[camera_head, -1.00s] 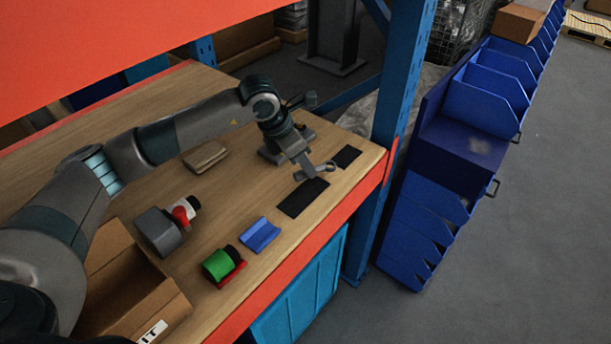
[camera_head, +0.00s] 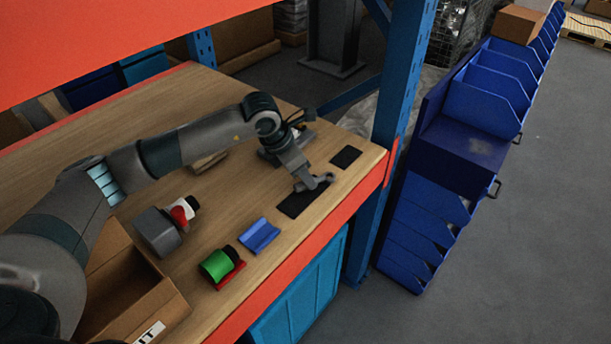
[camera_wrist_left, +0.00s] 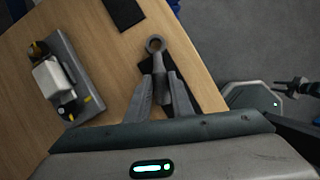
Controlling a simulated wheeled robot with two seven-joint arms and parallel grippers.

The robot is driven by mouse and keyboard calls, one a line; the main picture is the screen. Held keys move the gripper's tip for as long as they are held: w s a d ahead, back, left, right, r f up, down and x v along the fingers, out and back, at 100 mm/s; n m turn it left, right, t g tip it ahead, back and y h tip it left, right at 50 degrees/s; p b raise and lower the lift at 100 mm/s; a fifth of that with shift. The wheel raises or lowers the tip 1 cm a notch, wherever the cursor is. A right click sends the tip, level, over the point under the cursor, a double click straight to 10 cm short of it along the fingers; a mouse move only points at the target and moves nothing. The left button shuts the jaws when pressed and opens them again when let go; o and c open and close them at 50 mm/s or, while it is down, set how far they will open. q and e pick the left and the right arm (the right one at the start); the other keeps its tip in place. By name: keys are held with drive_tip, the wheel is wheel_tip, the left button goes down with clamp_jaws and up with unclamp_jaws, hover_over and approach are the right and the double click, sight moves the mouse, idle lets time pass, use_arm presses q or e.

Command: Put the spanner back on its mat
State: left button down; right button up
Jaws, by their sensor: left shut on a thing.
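My left gripper (camera_head: 304,185) is shut on the grey spanner (camera_head: 325,178), low over the larger black mat (camera_head: 297,204) near the shelf's front edge. In the left wrist view the spanner's ring end (camera_wrist_left: 155,45) sticks out beyond the fingertips (camera_wrist_left: 162,82). The mat (camera_wrist_left: 146,69) shows behind the fingers and the spanner, partly hidden by them. I cannot tell whether the spanner touches the mat. A smaller black mat (camera_head: 346,157) lies bare to the right.
A grey fixture (camera_wrist_left: 62,78) stands beside the mats. A blue upright (camera_head: 387,130) rises at the right.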

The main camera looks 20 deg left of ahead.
use_arm(q)
drive_tip(key=c, duration=1.6)
unclamp_jaws()
drive_tip(key=shift+o, duration=0.2)
drive_tip(key=shift+r, duration=0.15)
drive_tip(key=shift+a+r, duration=0.1)
drive_tip(key=b+v, duration=0.4)
drive_tip(key=v, duration=0.7)
drive_tip(key=shift+s+r+b, duration=0.15)
drive_tip(key=shift+r+b, duration=0.15)
drive_tip(key=shift+b, duration=0.05)
